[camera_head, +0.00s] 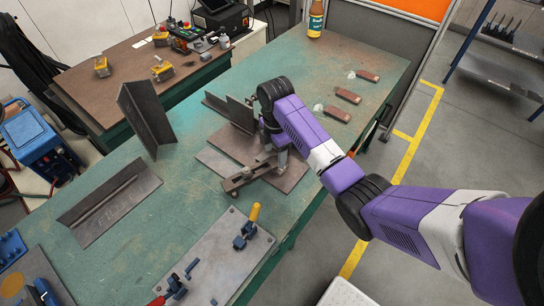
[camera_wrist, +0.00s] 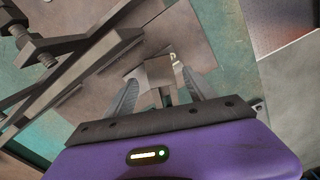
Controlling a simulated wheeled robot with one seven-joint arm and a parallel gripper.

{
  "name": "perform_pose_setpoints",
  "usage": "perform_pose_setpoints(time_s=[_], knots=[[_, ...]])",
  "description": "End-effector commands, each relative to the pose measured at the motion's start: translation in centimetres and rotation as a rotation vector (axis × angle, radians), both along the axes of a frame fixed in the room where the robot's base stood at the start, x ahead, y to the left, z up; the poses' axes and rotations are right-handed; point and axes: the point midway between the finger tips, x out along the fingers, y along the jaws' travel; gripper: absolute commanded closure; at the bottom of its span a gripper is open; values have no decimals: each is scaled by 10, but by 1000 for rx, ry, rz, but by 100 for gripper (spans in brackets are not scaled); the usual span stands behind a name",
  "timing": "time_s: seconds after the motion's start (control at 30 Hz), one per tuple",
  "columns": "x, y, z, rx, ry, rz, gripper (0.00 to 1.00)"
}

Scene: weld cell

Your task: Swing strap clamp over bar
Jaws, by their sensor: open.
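A dark steel strap clamp (camera_head: 248,174) with an upright bolt lies across the front of a brown base plate (camera_head: 220,163) on the green table. In the wrist view its long strap (camera_wrist: 70,75) runs diagonally at the left, with a bolt and nut (camera_wrist: 22,36) at its far end. My gripper (camera_wrist: 158,76) is open, its two fingers on either side of a small grey block (camera_wrist: 158,70). I cannot tell whether they touch it. In the head view my wrist hides much of the gripper. An angled steel piece (camera_head: 232,112), possibly the bar, stands on the plate behind.
A tall angle bracket (camera_head: 147,118) and a low angle piece (camera_head: 110,203) stand to the left. A plate with toggle clamps (camera_head: 215,262) lies in front. Several small brown parts (camera_head: 337,113) and a bottle (camera_head: 316,20) are toward the back right. Bare table lies between them.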

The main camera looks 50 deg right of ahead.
Motion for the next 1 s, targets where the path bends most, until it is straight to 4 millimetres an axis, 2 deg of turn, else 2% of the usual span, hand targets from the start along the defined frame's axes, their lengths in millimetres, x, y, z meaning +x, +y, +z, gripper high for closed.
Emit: perform_pose_setpoints(time_s=[0.1, 0.23, 0.57, 0.9, 1.0], knots=[[0, 0, -16, 1, 2, -1, 36], [0, 0, -27, 0, 0, 0, 36], [0, 0, -31, -1, -2, 0, 36], [0, 0, -31, -1, -2, 0, 100], [0, 0, -31, 0, -2, 0, 100]])
